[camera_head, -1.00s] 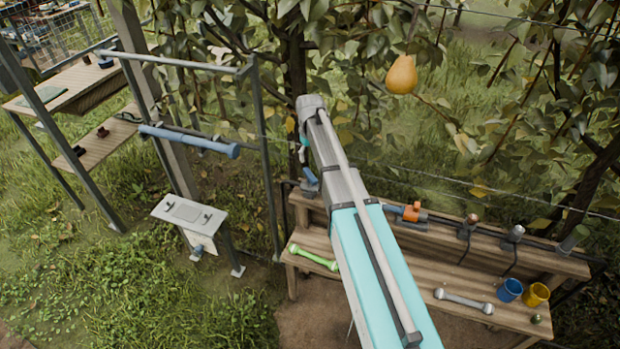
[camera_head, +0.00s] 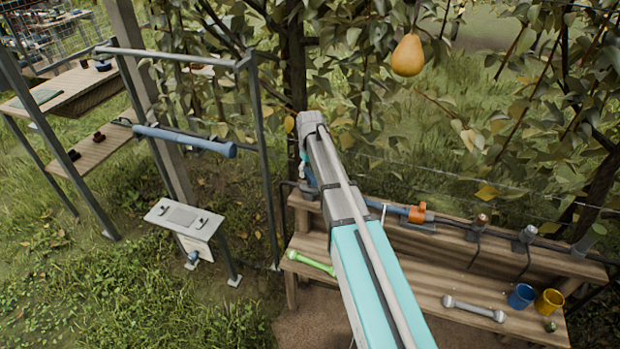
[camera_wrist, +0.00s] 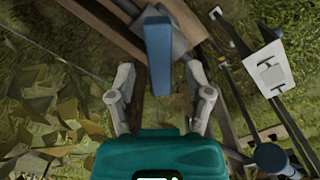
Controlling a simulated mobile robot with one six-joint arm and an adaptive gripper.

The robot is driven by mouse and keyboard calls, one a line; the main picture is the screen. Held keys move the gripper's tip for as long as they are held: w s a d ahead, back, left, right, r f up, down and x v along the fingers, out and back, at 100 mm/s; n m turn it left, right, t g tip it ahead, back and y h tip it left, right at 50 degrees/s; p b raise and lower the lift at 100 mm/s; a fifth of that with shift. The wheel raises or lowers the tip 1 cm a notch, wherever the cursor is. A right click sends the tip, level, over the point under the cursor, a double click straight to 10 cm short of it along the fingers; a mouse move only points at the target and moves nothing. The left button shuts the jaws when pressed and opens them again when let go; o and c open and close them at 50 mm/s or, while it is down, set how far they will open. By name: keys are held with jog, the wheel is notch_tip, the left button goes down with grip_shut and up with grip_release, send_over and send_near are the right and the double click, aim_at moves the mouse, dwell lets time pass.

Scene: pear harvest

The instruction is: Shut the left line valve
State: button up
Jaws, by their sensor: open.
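A blue valve handle (camera_head: 308,178) stands at the left end of the dark pipe along the back of the wooden bench. I take it for the left line valve. My arm partly hides it in the head view. In the wrist view the blue handle (camera_wrist: 158,55) shows as a long blue bar between my fingers. My gripper (camera_wrist: 158,75) is open, with one finger on each side of the bar and visible gaps on both sides. In the head view only a little of my teal gripper body shows, just above the handle.
An orange fitting (camera_head: 418,213) sits farther right on the pipe. The wooden bench (camera_head: 400,270) carries a green wrench (camera_head: 311,262), a grey wrench (camera_head: 474,309), a blue cup (camera_head: 521,296) and a yellow cup (camera_head: 549,302). A metal frame post (camera_head: 266,170) stands left of the handle. A pear (camera_head: 407,55) hangs above.

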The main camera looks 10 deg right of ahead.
jog(key=shift+f+b, duration=0.35)
jog(key=shift+f, duration=0.25)
grip_shut()
